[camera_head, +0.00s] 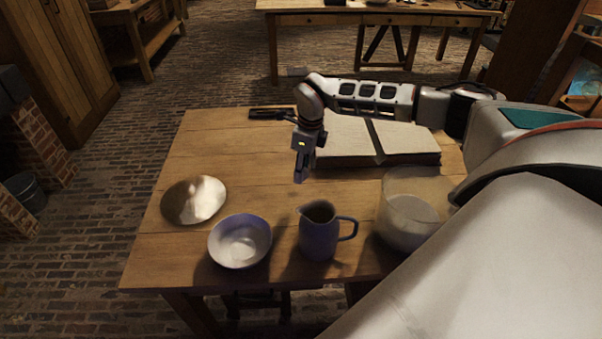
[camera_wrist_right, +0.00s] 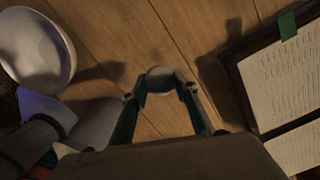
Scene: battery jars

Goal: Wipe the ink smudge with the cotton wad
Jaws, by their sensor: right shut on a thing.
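My right gripper (camera_head: 301,172) hangs fingers-down over the middle of the wooden table, left of the open book. In the right wrist view its two fingers (camera_wrist_right: 161,95) are shut on a small pale rounded thing, the cotton wad (camera_wrist_right: 160,75), at their tips. I cannot tell whether the wad touches the table. In the head view the wad is too small or hidden to make out. I cannot make out an ink smudge in either view; dark patches beside the gripper look like shadows. My left gripper is in neither view.
The open book (camera_head: 347,138) lies at the back right of the table (camera_head: 215,150). A metal plate (camera_head: 194,200), a white bowl (camera_head: 240,243), a jug (camera_head: 319,235) and a clear jar (camera_head: 408,222) stand along the front. A dark object (camera_head: 270,113) lies at the back. The back left is clear.

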